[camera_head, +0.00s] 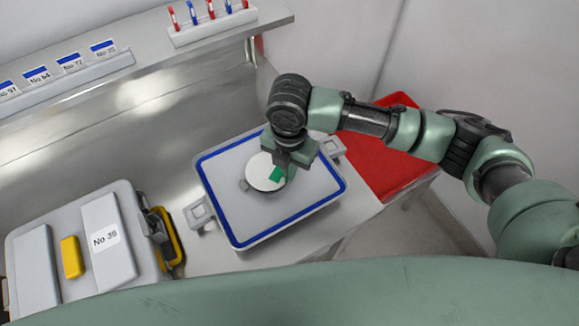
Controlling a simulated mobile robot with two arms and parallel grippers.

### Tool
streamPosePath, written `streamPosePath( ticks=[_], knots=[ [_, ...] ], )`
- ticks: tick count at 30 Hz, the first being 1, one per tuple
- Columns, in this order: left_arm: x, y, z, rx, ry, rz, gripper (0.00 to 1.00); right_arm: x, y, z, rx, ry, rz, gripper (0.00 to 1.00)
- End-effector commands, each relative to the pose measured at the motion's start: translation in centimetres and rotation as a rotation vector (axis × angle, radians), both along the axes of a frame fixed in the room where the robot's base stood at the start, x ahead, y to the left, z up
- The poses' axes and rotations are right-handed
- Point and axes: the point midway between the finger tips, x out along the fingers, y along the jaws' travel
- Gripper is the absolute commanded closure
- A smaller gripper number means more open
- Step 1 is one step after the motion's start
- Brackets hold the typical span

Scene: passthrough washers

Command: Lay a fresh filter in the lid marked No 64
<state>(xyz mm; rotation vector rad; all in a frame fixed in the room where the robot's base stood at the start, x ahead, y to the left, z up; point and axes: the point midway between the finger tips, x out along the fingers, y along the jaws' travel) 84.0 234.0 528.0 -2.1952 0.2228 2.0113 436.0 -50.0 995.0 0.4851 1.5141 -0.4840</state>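A pale tray-like lid (237,215) with a blue seal around its rim lies on the metal bench, slightly turned, with a grey latch at each side. No number shows on it. A round white filter (263,168) with a green patch is at the middle of the lid, over a grey round fitting that it partly hides. My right gripper (285,168) points down at the filter's right edge, by the green patch. Its fingertips are too small and covered to tell whether they grip the filter. Whether the filter touches the lid is unclear. My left gripper is out of view.
A grey case (70,210) marked No 35, with a yellow block, stands at left. A shelf behind holds number cards, including No 64 (38,77), and a rack (213,25) of red and blue items. A red surface (392,165) lies right of the lid.

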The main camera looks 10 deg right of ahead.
Motion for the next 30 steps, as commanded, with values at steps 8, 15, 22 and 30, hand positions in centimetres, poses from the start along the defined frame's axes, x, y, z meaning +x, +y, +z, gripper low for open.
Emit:
streamPosePath(
  ticks=[8, 15, 22, 30],
  knots=[
    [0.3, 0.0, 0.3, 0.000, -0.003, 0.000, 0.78, 0.0, 0.0, 0.0, -0.001, 0.001, 0.000, 1.00],
    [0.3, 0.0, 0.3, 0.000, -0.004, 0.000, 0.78, 0.0, 0.0, 0.0, -0.001, 0.001, 0.000, 1.00],
    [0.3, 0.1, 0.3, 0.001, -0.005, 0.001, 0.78, 0.0, 0.0, -0.5, -0.001, 0.002, 0.000, 1.00],
    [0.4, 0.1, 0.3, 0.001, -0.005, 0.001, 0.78, 0.0, 0.0, -1.1, 0.000, 0.001, 0.000, 1.00]
  ],
)
